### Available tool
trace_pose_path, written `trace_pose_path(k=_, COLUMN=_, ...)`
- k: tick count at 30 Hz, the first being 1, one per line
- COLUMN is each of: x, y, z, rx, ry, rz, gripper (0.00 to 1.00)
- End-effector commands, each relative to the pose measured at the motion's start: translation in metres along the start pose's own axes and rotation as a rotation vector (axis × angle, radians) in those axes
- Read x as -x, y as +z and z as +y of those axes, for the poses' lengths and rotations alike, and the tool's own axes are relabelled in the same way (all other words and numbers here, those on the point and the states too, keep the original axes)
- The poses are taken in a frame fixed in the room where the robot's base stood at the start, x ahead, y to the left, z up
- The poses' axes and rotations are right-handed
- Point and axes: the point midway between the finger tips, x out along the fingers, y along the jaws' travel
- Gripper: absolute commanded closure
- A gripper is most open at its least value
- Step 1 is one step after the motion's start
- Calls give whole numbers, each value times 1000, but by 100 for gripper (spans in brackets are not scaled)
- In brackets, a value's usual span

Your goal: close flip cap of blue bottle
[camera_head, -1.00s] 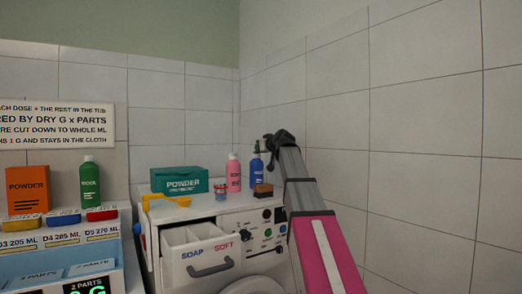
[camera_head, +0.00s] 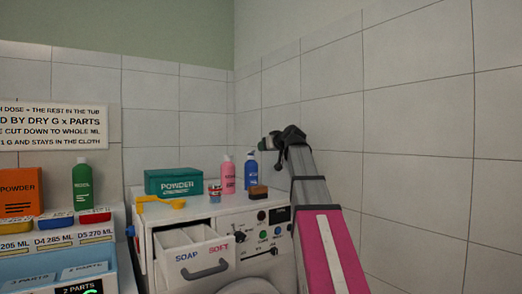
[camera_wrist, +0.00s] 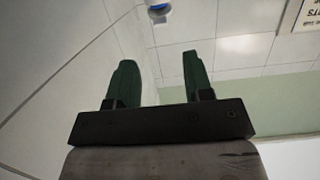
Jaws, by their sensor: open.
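The blue bottle (camera_head: 251,176) stands upright at the back right of the white washing machine top. A pale piece shows at its top, but whether the flip cap is open is too small to tell. My gripper (camera_head: 265,143) is just above and to the right of the bottle top, pointing left. In the wrist view my gripper (camera_wrist: 157,62) has its two green fingers spread with nothing between them. A blue and white piece, apparently the top of the blue bottle (camera_wrist: 158,10), shows beyond the fingertips at the top edge.
A pink bottle (camera_head: 228,176) stands close left of the blue one. A brown-topped block (camera_head: 258,192) sits in front of it. A small jar (camera_head: 214,191), a teal powder box (camera_head: 174,182) and a yellow scoop (camera_head: 160,202) are further left. The tiled wall (camera_head: 410,150) is on the right.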

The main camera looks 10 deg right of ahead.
Motion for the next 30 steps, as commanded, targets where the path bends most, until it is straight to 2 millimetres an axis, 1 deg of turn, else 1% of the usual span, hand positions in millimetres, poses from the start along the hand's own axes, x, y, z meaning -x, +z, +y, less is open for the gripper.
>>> trace_pose_path(k=1, x=7, y=1, z=-1, rx=0, ry=0, rz=1, gripper=53)
trace_pose_path(k=5, x=16, y=0, z=-1, rx=0, ry=0, rz=1, gripper=53)
trace_pose_path(k=14, x=18, y=0, z=0, rx=0, ry=-1, rz=0, gripper=53)
trace_pose_path(k=15, x=17, y=0, z=0, rx=0, ry=-1, rz=0, gripper=60)
trace_pose_path(k=17, x=16, y=-2, z=0, rx=1, ry=-2, rz=-4, gripper=79)
trace_pose_path(k=18, x=14, y=-4, z=0, rx=3, ry=-5, rz=-14, gripper=92)
trace_pose_path(k=19, x=11, y=-6, z=1, rx=5, ry=-9, rz=-27, gripper=100)
trace_pose_path(k=23, x=-11, y=-27, z=2, rx=22, ry=-37, rz=-140, gripper=100)
trace_pose_path(k=27, x=-38, y=-59, z=3, rx=41, ry=-66, rz=-350, gripper=100)
trace_pose_path(k=30, x=-50, y=-83, z=3, rx=44, ry=-68, rz=-510, gripper=100)
